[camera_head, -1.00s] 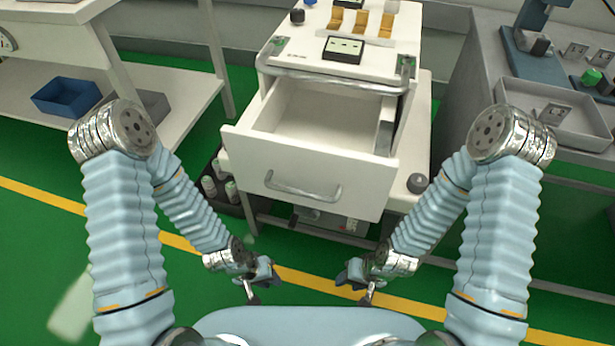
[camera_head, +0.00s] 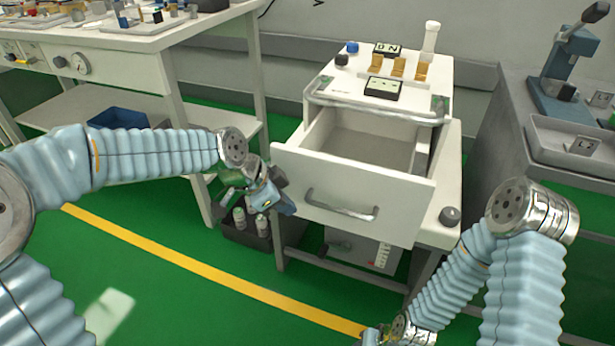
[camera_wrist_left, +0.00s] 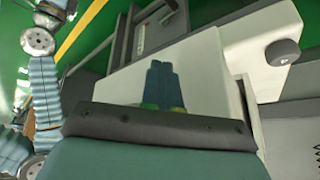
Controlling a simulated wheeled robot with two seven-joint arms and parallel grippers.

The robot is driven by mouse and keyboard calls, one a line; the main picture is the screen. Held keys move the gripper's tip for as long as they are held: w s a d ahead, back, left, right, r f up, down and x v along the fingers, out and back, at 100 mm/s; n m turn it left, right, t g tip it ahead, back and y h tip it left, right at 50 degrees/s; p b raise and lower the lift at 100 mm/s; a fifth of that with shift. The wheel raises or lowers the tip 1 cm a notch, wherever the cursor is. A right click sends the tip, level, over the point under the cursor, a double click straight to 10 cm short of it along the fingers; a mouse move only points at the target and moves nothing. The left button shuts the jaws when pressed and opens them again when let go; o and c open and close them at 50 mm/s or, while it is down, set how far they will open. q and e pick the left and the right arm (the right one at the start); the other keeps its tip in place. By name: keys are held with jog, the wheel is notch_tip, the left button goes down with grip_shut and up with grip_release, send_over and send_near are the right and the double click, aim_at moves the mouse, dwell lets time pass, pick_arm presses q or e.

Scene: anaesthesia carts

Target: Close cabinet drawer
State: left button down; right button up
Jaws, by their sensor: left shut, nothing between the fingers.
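The white cabinet drawer (camera_head: 345,195) is pulled well out of the white cart (camera_head: 335,92). Its inside looks empty, and a grey bar handle (camera_head: 342,206) is on its front. My left gripper (camera_head: 276,192) is shut and empty, at the left edge of the drawer front. I cannot tell whether it touches the drawer. In the left wrist view, the shut fingers (camera_wrist_left: 165,85) show in front of a white panel of the drawer (camera_wrist_left: 205,62). My right gripper (camera_head: 372,337) is low at the bottom edge, partly cut off, its fingers unclear.
A white workbench (camera_head: 185,45) with a blue bin (camera_head: 118,118) on its lower shelf is at left. A dark crate of bottles (camera_head: 245,232) stands on the floor by the cart. A grey counter with a tray (camera_head: 550,150) is at right. The green floor in front is open.

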pick_arm(q)
jog(key=s+r+m+b, duration=0.1)
jog(key=s+r+m, duration=0.2)
jog(key=r, duration=0.6)
jog(key=s+r+m+b, duration=0.1)
jog(key=s+r+m, duration=0.3)
jog(key=r, duration=0.4)
send_near(325, 180)
jog(key=shift+t+h, duration=0.4)
jog(key=f, duration=0.1)
jog(key=d+f, duration=0.1)
jog(key=f, duration=0.2)
jog(key=shift+s+d+f, duration=0.25)
jog(key=shift+w+d, duration=0.2)
jog(key=shift+w, duration=0.45)
jog(key=shift+w+p, duration=0.1)
jog(key=shift+p, duration=0.2)
